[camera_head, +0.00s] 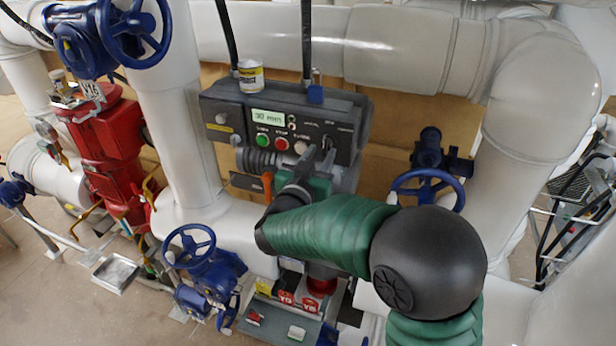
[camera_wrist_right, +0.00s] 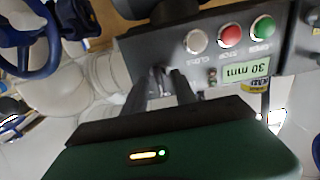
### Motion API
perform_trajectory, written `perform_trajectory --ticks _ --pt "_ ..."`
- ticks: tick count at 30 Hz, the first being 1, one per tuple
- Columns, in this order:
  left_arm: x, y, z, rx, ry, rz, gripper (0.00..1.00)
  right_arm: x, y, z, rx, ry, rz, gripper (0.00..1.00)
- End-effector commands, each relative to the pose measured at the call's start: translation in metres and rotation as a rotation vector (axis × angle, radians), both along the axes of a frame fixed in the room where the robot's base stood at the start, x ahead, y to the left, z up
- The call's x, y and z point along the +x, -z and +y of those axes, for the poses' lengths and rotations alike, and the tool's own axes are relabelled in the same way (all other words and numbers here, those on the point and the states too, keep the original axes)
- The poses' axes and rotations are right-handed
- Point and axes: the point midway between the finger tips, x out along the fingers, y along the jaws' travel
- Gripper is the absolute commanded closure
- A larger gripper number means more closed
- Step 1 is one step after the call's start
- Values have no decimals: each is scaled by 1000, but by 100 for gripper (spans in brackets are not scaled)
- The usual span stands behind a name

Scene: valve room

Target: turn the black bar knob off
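The grey control box (camera_head: 225,110) has a 30 mm display, a green button, a red button and a white button. The black bar knob (camera_head: 327,141) is at the right end of its front, small and partly hidden by my right gripper. My right gripper (camera_head: 319,157) reaches up to it with its two dark fingers a little apart. In the right wrist view the fingertips (camera_wrist_right: 165,78) are at the panel's edge around the knob's place. I cannot tell whether they touch the knob or which way its bar points. My left gripper is not in view.
A can (camera_head: 251,78) stands on top of the box. Blue valve wheels (camera_head: 428,188) flank the box among thick white pipes (camera_head: 395,45). A red valve body (camera_head: 108,150) is at the left. A low shelf with small boxes (camera_head: 295,294) lies below my arm.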

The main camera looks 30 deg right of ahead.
Motion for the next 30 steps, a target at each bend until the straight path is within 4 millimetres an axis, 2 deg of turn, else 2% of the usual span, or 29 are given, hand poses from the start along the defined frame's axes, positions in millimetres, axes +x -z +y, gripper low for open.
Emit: perform_trajectory --ticks 1,6,12,15,20,30 --pt "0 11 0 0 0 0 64 -7 5 10 1 -5 -2 67" --pt "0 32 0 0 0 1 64 -39 6 48 0 -8 -4 67" --pt "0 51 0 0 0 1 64 -75 6 91 1 -6 -2 67" --pt "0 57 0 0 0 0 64 -87 6 106 1 -5 1 67" --pt "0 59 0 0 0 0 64 -98 4 117 2 -2 3 67" --pt "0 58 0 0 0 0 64 -99 2 118 1 -1 3 67"
